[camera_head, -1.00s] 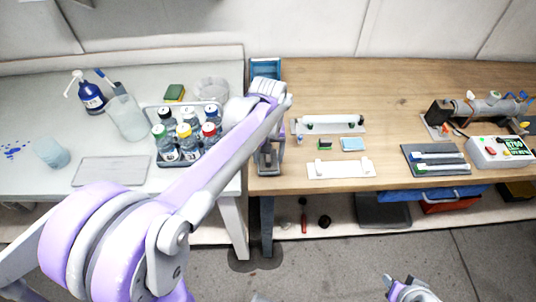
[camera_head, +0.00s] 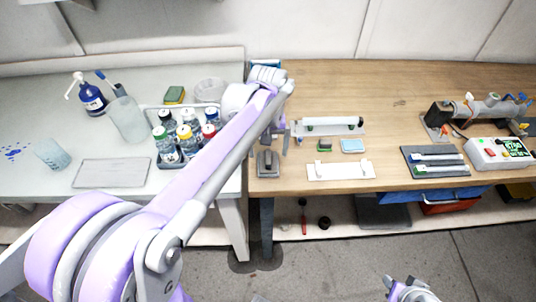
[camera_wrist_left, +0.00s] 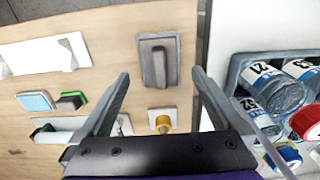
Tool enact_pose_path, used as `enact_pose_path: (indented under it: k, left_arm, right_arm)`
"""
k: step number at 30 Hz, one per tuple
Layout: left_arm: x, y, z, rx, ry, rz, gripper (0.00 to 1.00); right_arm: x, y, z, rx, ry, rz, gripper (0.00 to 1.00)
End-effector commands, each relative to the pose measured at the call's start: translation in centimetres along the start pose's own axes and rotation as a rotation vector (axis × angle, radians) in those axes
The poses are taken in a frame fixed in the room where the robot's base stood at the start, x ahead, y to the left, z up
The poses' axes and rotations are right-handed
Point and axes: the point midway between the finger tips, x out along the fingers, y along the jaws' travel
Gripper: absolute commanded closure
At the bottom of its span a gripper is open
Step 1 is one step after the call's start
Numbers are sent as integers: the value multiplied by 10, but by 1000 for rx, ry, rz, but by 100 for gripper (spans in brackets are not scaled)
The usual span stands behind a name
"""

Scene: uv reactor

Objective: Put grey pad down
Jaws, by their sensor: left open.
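The grey pad (camera_head: 268,163) lies flat on the wooden table, near its left front edge, with its raised grip bar upward. It also shows whole in the left wrist view (camera_wrist_left: 158,60). My left gripper (camera_wrist_left: 160,76) is open and empty, with its two fingers apart on either side of the view and the pad visible beyond the gap. In the head view the left gripper is above and behind the pad, partly hidden by my arm. My right gripper (camera_head: 408,290) shows only partly at the bottom edge.
A caddy of capped bottles (camera_head: 167,170) stands on the white table to the left. A yellow-topped fixture (camera_wrist_left: 162,121) is close to the left gripper.

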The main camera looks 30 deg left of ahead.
Motion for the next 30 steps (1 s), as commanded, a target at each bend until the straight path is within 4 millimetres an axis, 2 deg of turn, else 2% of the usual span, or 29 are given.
enact_pose_path:
  k: [3, 9, 13, 16, 20, 23, 27, 30]
  left_arm:
    - [-29, 0, 0, 0, 0, 0, 0]
    - [-66, 0, 0, 0, 0, 0, 0]
    - [-79, 0, 0, 0, 0, 0, 0]
    - [-82, 0, 4, 13, 10, 4, 0]
    - [-70, 0, 30, 89, 68, 27, 0]
    - [-48, -3, 62, 190, 151, 56, 0]
    - [-9, -10, 109, 342, 279, 92, 0]
    - [17, -16, 136, 431, 359, 111, 0]
  right_arm:
    - [-3, 0, -3, 0, 2, 0, 59]
    - [-6, 0, -5, 0, 4, 0, 59]
    - [-6, 0, -6, 0, 5, 0, 59]
    - [-6, 0, -6, 0, 5, 0, 59]
    - [-6, 0, -6, 0, 5, 0, 59]
    - [-6, 0, -6, 0, 5, 0, 59]
    - [-6, 0, -6, 0, 5, 0, 59]
    - [-6, 0, -6, 0, 5, 0, 59]
